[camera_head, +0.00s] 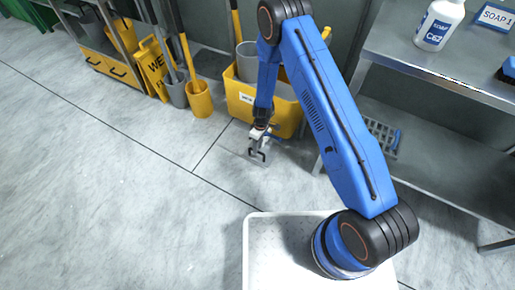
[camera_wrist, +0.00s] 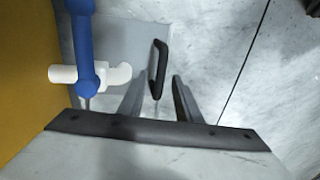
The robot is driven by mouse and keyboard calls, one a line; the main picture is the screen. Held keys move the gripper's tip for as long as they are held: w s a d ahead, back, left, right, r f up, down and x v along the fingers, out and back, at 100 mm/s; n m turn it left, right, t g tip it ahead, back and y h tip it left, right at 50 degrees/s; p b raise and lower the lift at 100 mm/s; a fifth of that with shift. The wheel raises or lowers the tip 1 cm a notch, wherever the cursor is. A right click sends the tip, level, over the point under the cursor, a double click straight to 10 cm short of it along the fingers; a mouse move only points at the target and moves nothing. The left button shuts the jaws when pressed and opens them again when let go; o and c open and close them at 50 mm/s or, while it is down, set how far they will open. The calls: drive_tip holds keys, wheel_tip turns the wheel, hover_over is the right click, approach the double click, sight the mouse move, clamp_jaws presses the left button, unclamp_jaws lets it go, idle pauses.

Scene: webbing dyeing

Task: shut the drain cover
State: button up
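A pale grey panel (camera_wrist: 128,38), which looks like the drain cover, shows in the wrist view with a black bar handle (camera_wrist: 159,58) near its right edge. The handle also shows in the head view (camera_head: 257,155), low beside the yellow bucket. I cannot tell the panel's exact tilt. My gripper (camera_wrist: 160,80) has its two fingers apart, with the lower end of the handle between or just beyond the fingertips. I see no grip on it. In the head view my gripper (camera_head: 262,140) hangs over the handle, and the arm hides part of the bucket.
A blue-and-white fitting (camera_wrist: 88,72) stands close left of the fingers. The yellow bucket (camera_head: 245,100) is behind my gripper. A steel shelf (camera_head: 440,60) with a soap bottle (camera_head: 439,25) is at right. Yellow bins (camera_head: 200,101) stand further left. The floor at left is clear.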

wheel_tip(320, 180, up, 16)
drive_tip(key=w+d, duration=0.1)
drive_tip(key=w, duration=0.1)
drive_tip(key=shift+w+d, duration=0.35)
drive_tip(key=shift+w, duration=0.05)
drive_tip(key=shift+s, duration=0.1)
idle(0.4)
